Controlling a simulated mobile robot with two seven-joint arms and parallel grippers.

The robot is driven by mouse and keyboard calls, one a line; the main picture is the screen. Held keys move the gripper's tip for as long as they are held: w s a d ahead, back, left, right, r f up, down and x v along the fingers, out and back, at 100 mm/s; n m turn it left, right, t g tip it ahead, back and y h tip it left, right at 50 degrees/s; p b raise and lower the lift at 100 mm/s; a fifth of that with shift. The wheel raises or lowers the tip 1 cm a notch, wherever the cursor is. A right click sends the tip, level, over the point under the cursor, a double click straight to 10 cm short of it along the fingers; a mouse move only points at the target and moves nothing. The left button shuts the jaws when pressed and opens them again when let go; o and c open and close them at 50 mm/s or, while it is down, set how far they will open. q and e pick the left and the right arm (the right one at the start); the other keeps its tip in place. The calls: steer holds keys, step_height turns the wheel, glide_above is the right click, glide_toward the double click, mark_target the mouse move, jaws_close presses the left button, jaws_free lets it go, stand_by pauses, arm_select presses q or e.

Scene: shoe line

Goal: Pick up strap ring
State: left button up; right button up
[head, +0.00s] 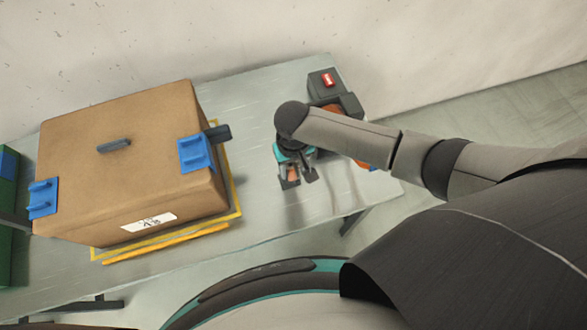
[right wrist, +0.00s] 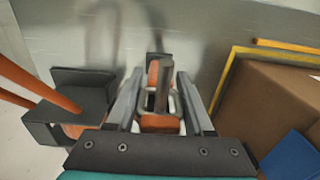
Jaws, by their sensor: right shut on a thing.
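My right gripper (head: 297,180) points down over the table to the right of the cardboard box. In the right wrist view, the strap ring (right wrist: 178,103), a grey metal loop with orange material (right wrist: 160,122) by it, sits between the fingers of the right gripper (right wrist: 160,92). The gripper is shut on it. In the head view the ring is too small to make out; only a bit of orange shows between the fingers. My left gripper is not in view.
The cardboard box (head: 110,165) with blue corner pieces (head: 196,154) stands on a yellow-edged base (head: 237,200). A dark grey device (head: 325,82) with a red button stands at the table's back right. Bare grey table (head: 255,120) lies between them.

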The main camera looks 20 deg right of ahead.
jaws_close()
steer(key=shift+r, duration=0.1)
